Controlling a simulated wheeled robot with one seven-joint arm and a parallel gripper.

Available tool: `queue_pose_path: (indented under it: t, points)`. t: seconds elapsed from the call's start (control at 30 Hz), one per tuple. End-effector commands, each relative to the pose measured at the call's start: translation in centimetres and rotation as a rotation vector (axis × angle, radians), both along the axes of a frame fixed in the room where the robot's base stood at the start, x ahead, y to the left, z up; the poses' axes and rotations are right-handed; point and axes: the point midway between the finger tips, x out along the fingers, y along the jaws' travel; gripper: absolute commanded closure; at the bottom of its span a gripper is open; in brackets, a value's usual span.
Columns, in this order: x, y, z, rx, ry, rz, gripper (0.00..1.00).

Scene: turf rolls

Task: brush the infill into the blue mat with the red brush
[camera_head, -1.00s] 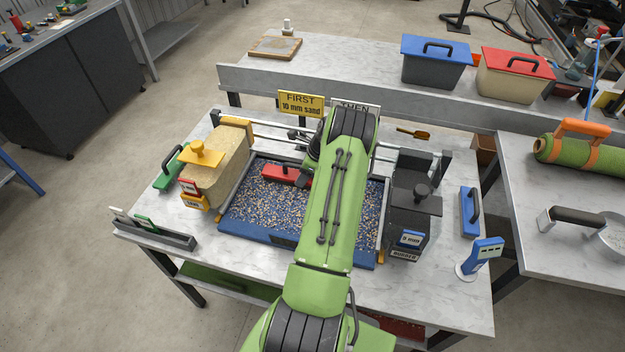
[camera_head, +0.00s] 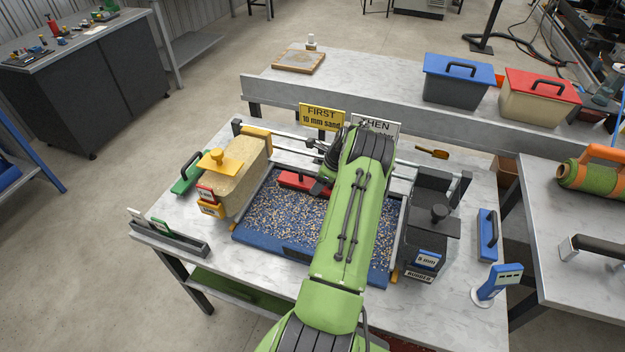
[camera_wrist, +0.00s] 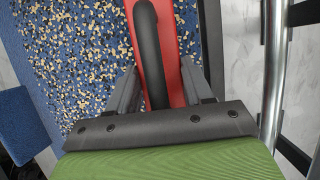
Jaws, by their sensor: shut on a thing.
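The blue mat (camera_head: 262,220) lies in a frame on the table, speckled with tan and dark infill grains. The red brush (camera_head: 294,181) is at the mat's far edge, partly hidden by my green arm. In the wrist view, the brush's red body (camera_wrist: 177,60) and black curved handle (camera_wrist: 150,50) run between the fingers. My gripper (camera_wrist: 160,88) is shut on the handle. The blue of the mat still shows between grains. The wrist view also shows the speckled mat (camera_wrist: 75,60) to the left of the brush. Whether the bristles touch the mat is hidden.
A sand hopper (camera_head: 236,180) with a yellow knob stands left of the mat, a dark hopper (camera_head: 432,222) right. Signs (camera_head: 321,117) and rails are behind.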

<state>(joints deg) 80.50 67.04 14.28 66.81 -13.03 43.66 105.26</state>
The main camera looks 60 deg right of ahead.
Motion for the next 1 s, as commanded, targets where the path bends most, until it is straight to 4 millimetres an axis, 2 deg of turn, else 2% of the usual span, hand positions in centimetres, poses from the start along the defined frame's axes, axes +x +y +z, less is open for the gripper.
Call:
queue_pose_path:
  t: [0.07, 0.33, 0.67, 0.9, 1.0]
  points:
    - [-0.5, -0.1, 0.1, 0.001, 0.0, -0.002, 0.8]
    - [-0.3, 0.0, 0.0, 0.0, -0.001, 0.001, 0.8]
    - [2.8, 0.4, 0.0, -0.002, 0.0, 0.001, 0.8]
    - [2.7, 0.4, 0.0, 0.0, 0.0, 0.0, 0.8]
    - [2.0, 0.3, 0.1, 0.0, 0.001, -0.002, 0.8]
